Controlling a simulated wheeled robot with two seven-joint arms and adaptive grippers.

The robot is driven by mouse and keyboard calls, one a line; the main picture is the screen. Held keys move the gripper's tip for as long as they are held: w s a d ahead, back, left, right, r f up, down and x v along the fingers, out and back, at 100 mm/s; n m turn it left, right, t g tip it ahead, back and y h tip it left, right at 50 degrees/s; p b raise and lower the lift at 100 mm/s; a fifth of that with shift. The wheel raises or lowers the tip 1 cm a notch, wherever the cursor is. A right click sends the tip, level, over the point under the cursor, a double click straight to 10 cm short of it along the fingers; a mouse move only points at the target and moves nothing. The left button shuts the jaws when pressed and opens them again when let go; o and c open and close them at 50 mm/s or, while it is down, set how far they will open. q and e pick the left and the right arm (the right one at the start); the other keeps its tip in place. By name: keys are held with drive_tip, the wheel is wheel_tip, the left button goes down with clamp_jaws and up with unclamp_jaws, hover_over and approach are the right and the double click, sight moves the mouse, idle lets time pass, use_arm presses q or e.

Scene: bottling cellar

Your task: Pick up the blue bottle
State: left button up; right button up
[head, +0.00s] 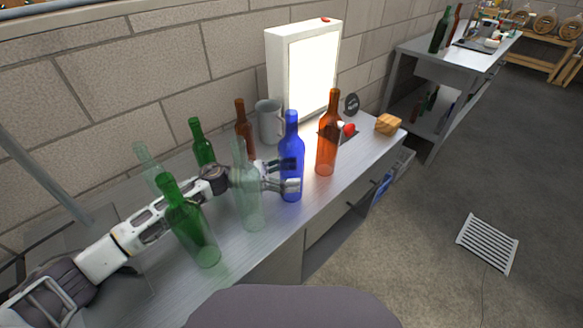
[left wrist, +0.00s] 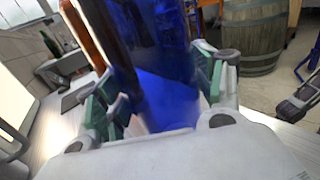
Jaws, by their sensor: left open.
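The blue bottle (head: 291,150) stands upright on the bench, right of the middle of the bottle group. My left gripper (head: 290,174) reaches in from the left at the lower body of the bottle. Its jaws are open, with one finger on each side of the bottle. In the left wrist view the blue bottle (left wrist: 160,75) fills the space between the green-padded fingers (left wrist: 160,100). I cannot tell whether the pads touch the glass.
A clear bottle (head: 247,195) and a green bottle (head: 190,225) stand by my left arm. An orange bottle (head: 327,140) stands just right of the blue one. Behind are a brown bottle (head: 244,130), a grey mug (head: 269,122) and a lit panel (head: 312,75). The bench front is clear.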

use_arm(q)
drive_tip(key=shift+w+d, duration=0.15)
drive_tip(key=shift+d, duration=0.75)
drive_tip(key=shift+w+d, duration=0.1)
drive_tip(key=shift+d, duration=0.75)
drive_tip(key=c, duration=1.1)
